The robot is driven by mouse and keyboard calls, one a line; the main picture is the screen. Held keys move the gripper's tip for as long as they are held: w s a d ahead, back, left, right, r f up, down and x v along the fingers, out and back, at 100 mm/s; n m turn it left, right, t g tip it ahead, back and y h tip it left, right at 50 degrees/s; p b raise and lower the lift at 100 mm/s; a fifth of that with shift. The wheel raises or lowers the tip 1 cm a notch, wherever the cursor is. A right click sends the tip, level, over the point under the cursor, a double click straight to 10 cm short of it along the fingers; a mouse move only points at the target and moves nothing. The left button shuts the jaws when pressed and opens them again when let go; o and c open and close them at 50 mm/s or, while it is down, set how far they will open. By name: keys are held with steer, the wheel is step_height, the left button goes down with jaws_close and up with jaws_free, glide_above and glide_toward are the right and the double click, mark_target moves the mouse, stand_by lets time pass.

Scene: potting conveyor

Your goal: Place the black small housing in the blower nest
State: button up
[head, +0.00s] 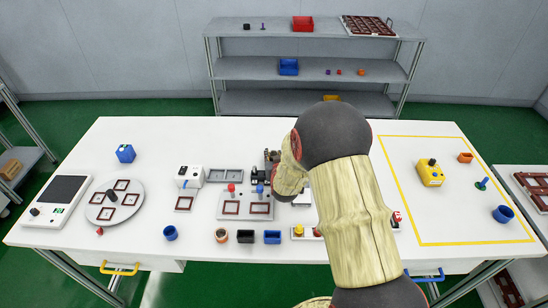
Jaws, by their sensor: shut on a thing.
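My arm reaches from the lower right over the middle of the white table. My gripper (272,168) is small and partly hidden behind my wrist, above the back of a two-nest fixture. It is shut on a small dark thing (258,174), which looks like the black small housing; its outline is hard to tell from the fingers. The grey fixture plate (233,197) has red-brown framed nests, a red knob and a blue knob. A white machine (190,177) stands left of it, with a single framed nest (184,204) in front. I cannot tell which nest is the blower's.
A round plate (92,212) with several framed nests and a flat screen unit (55,200) stand at left. Black (245,237) and blue (272,237) bins line the front edge. A yellow-outlined area at right holds a yellow device (430,174) and a blue cup (502,214).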

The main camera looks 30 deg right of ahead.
steer(key=shift+f, duration=0.15)
steer(key=o, duration=0.8)
